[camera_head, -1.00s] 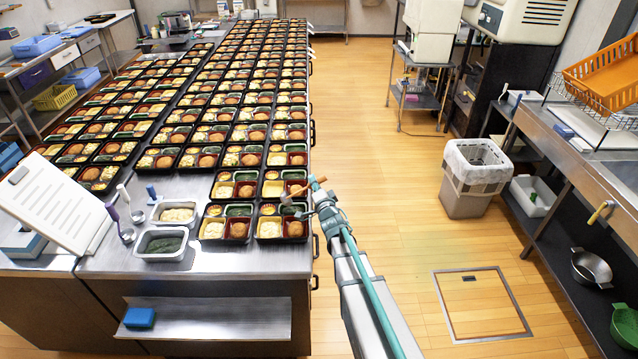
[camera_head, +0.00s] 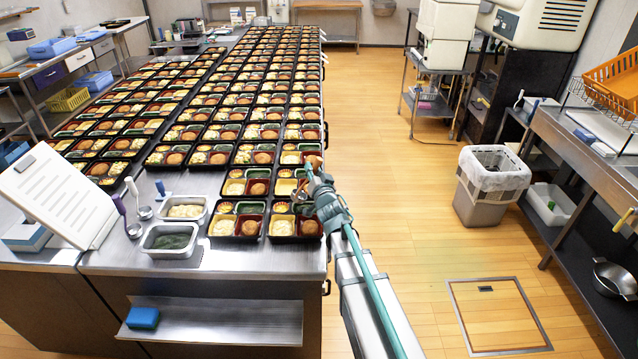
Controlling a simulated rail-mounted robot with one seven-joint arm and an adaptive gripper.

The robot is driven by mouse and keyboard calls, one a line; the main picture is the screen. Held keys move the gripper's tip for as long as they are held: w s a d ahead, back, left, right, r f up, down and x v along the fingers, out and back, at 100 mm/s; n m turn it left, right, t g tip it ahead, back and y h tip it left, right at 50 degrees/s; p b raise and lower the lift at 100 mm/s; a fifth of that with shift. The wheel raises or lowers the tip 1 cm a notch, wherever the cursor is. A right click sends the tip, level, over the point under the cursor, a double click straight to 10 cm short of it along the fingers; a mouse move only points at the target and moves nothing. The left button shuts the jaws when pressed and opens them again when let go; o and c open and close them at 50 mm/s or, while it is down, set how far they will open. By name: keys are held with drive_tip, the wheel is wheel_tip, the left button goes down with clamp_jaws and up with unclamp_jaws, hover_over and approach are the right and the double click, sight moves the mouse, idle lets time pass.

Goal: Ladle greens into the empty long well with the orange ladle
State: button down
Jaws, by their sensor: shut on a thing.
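My gripper (camera_head: 318,190) is at the right edge of the steel counter, above the nearest right-hand bento trays. A steel pan of dark greens (camera_head: 172,241) sits at the counter's front. The nearest right tray (camera_head: 297,241) shows pale food and a brown round piece; its long well is partly hidden by the ladle and gripper.
Rows of filled bento trays cover the counter behind. A pan of pale food (camera_head: 186,210), a purple-handled ladle (camera_head: 120,207) and a white board (camera_head: 58,195) stand at the left. A waste bin (camera_head: 491,185) stands on open floor at the right.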

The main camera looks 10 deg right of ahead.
drive_tip(key=shift+a+n+b, duration=0.4)
drive_tip(key=shift+b, duration=0.2)
drive_tip(key=a+r+n+b, duration=0.2)
drive_tip(key=a+r+n, duration=0.2)
drive_tip(key=r+n, duration=0.1)
drive_tip(key=shift+a, duration=0.35)
drive_tip(key=shift+s, duration=0.1)
